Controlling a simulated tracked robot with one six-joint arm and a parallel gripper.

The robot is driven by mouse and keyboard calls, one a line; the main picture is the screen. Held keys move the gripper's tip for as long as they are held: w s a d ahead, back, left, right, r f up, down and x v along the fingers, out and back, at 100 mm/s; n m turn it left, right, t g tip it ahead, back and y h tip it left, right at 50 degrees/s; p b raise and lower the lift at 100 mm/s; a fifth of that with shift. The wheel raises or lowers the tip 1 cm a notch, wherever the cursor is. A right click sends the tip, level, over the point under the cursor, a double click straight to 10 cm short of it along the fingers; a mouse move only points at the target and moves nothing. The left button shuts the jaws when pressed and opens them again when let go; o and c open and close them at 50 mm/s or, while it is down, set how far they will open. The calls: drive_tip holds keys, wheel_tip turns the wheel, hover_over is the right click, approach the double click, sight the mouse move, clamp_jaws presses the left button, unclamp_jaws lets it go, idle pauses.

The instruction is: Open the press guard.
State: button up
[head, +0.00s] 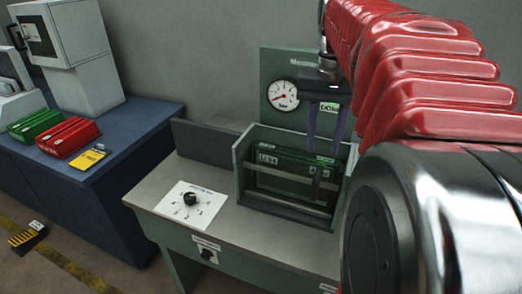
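A green box-like frame (241,165) stands on the bench below a gauge panel. Inside it is a dark green panel, which appears to be the press guard (283,166), with small labels and a pale horizontal bar (275,178) across its front. I cannot tell from this view how far the guard is open. My gripper (325,138) comes down from the upper right over the right part of the frame. Its two dark fingers are spread apart with nothing visible between them. Whether a fingertip touches the guard is unclear.
A round gauge (283,95) is on the back panel. A black knob on a white plate (190,198) sits on the bench (160,198) to the left. A blue table (125,125) holds green and red cases. My red arm hides the right side.

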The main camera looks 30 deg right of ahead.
drive_tip(key=shift+f, duration=0.1)
approach(312, 202)
drive_tip(key=f, duration=0.5)
drive_tip(key=shift+w+d+f, duration=0.1)
drive_tip(key=shift+w+d, duration=0.25)
drive_tip(key=shift+d, duration=0.05)
clamp_jaws()
idle(0.4)
idle(0.3)
